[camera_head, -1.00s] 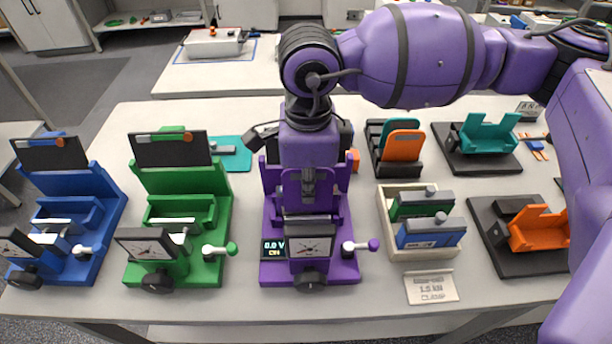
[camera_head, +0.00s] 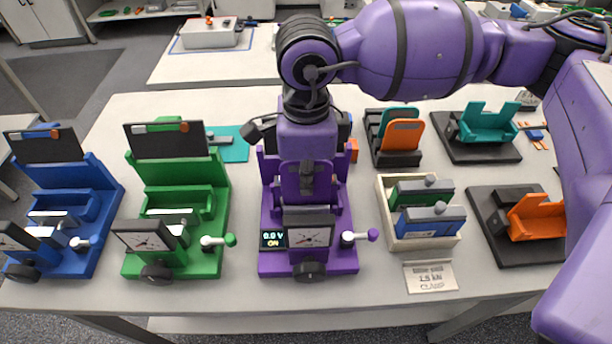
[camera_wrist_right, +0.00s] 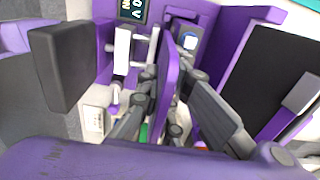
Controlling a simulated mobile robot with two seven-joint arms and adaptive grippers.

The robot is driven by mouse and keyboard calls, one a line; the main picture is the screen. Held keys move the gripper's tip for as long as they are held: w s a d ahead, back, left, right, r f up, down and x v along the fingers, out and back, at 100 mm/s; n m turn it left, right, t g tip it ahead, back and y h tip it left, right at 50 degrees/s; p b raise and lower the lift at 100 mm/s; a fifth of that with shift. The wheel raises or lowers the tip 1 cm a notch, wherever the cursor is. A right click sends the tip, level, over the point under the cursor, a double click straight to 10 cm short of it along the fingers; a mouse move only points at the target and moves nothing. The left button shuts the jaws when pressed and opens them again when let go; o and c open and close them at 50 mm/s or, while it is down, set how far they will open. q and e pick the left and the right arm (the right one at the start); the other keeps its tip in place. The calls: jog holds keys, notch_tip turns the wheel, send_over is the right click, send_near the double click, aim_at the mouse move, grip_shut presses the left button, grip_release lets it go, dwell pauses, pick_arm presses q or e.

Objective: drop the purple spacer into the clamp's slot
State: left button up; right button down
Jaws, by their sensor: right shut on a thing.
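The purple clamp (camera_head: 343,262) stands at the table's front middle, with a dial gauge and black knob at its front and a lit display reading about 0.0 V, ON. My right gripper (camera_wrist_right: 168,98) points down over it. It is shut on the purple spacer (camera_wrist_right: 170,65), a thin plate seen nearly edge-on in the right wrist view. In the head view the spacer (camera_head: 291,184) shows just behind the gauge, partly covered by the gripper. The slot is mostly hidden; I cannot tell whether the spacer's lower edge is inside it. My left gripper is not in view.
A green clamp (camera_head: 212,225) and a blue clamp (camera_head: 90,235) stand to the left. To the right are a cream tray (camera_head: 405,246) with green and blue pieces, an orange holder (camera_head: 540,222), a teal holder (camera_head: 487,125) and a label plate (camera_head: 431,276).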

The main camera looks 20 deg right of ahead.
jog(key=shift+s+f, duration=0.15)
jog(key=shift+f, duration=0.15)
jog(key=c, duration=1.8)
grip_release()
jog(key=shift+s+f, duration=0.1)
jog(key=shift+f, duration=0.05)
jog(key=shift+c, duration=0.2)
jog(key=shift+w, duration=0.2)
jog(key=shift+r, duration=0.35)
notch_tip(320, 180, up, 11)
jog(key=shift+r, duration=0.2)
